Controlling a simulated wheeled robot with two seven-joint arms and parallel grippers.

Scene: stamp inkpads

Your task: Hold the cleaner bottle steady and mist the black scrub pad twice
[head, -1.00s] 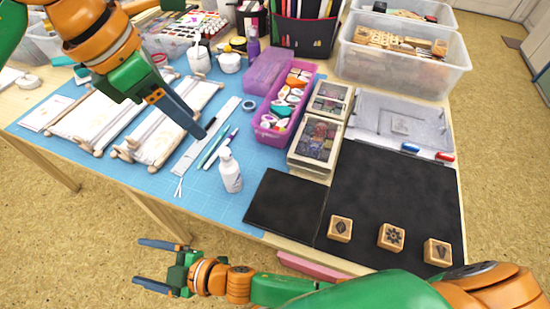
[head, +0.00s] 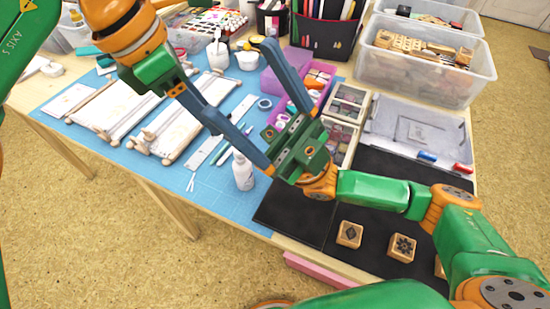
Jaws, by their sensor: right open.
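The white cleaner bottle (head: 243,174) stands upright near the front edge of the blue mat. The black scrub pad (head: 283,217) lies flat to its right, partly covered by my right gripper. My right gripper (head: 246,82) is open and empty above the table, fingers spread toward the back left. Its lower finger passes just above the bottle in the picture. My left gripper (head: 208,118) points down over the mat, left of and behind the bottle. It shows edge-on, so its opening is unclear. Its fingertip overlaps my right gripper's finger in the picture.
Wooden stamps (head: 349,234) sit on a larger black mat (head: 372,218) at right. Clear-lidded inkpad boxes (head: 348,103), a purple bin (head: 258,82) and a clear crate (head: 426,75) stand behind. White rolled panels (head: 120,107) fill the left. Pens lie on the mat left of the bottle.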

